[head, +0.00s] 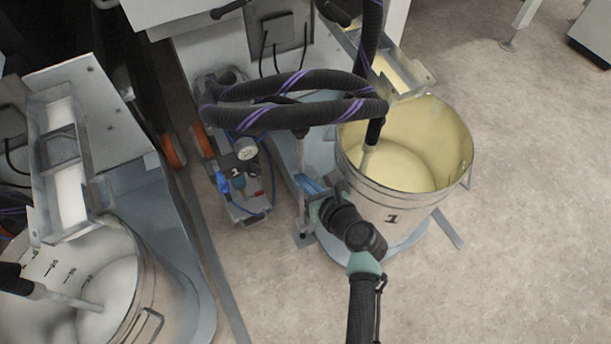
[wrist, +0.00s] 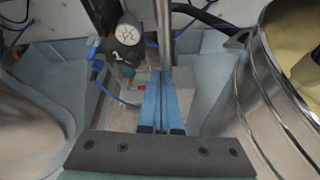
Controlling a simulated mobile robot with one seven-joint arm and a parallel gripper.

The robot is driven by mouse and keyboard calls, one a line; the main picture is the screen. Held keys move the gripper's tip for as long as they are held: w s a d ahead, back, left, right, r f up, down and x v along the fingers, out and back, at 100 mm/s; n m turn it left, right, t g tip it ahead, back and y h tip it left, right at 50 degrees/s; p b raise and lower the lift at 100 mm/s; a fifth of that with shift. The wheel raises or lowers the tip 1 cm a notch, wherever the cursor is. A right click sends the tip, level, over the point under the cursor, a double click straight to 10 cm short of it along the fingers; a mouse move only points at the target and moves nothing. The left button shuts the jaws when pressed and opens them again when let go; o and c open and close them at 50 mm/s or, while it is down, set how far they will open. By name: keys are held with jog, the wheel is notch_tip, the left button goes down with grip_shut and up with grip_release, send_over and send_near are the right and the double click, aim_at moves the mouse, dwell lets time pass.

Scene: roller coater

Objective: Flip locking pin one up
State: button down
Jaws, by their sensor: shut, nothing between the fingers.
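My gripper (head: 308,184) is shut and empty, with its blue fingers pressed together. In the wrist view the fingertips (wrist: 159,72) point at a vertical metal post (wrist: 164,30). They overlap the post in the picture; I cannot tell whether they touch it. In the head view the post (head: 301,155) stands left of the bucket marked 1 (head: 390,212), and my gripper is beside it. I cannot make out locking pin one for certain; my fingers may hide it. A small red part shows just left of the fingertips in the wrist view.
The bucket of yellow liquid stands close on the right. A pump marked 1 with a gauge (head: 246,149) is behind on the left. Thick black hoses (head: 300,105) loop above. Another bucket (head: 85,275) is at the lower left. Open floor lies to the right.

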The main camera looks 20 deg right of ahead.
jog(key=p+v, duration=0.6)
jog(key=v, duration=0.3)
jog(key=shift+s, duration=0.5)
jog(key=shift+f, duration=0.1)
